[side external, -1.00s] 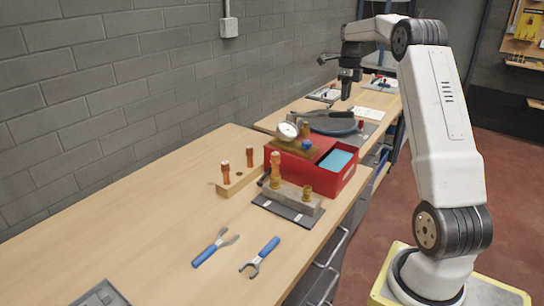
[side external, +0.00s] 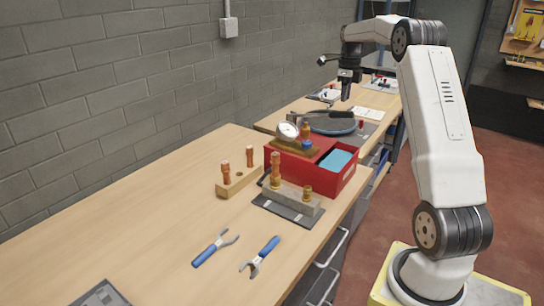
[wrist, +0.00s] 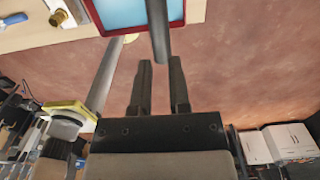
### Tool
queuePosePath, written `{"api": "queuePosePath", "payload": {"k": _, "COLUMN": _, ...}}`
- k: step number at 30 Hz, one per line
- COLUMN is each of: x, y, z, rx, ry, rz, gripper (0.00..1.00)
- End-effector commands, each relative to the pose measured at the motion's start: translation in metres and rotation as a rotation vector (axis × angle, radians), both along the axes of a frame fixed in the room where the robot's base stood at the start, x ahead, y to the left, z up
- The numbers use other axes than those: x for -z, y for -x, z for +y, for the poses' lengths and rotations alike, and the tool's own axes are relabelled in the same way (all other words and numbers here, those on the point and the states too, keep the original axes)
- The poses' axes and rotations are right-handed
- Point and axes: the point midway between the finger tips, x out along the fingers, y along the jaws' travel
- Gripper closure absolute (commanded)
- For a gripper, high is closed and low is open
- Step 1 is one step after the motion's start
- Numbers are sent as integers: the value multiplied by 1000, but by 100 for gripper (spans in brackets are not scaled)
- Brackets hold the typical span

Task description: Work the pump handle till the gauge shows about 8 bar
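The red pump box (side external: 325,180) stands on the bench with blue liquid (side external: 336,160) in its open tank. A round white gauge (side external: 287,130) sits on top; its reading is too small to tell. A dark rod, seemingly the pump handle (side external: 328,113), reaches out beyond the box. In the wrist view the handle (wrist: 157,25) comes from the red tank, its end near my fingertips. My gripper (side external: 346,98) points down close above the handle's far end. In the wrist view my gripper (wrist: 160,68) has its fingers apart with nothing seen clamped between them.
A grey block with copper fittings (side external: 290,199) stands in front of the box, and a wooden block with copper pieces (side external: 238,178) to its left. Blue-handled pliers (side external: 215,248) and a wrench (side external: 260,257) lie nearer. A round dark disc (side external: 336,126) lies behind.

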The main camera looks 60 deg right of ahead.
Motion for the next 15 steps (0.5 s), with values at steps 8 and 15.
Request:
{"api": "queuePosePath", "payload": {"k": 8, "x": 22, "y": 0, "z": 0, "rx": 0, "ry": -3, "rz": 2, "gripper": 78}}
{"api": "queuePosePath", "payload": {"k": 15, "x": 39, "y": 0, "z": 0, "rx": 0, "ry": -1, "rz": 1, "gripper": 78}}
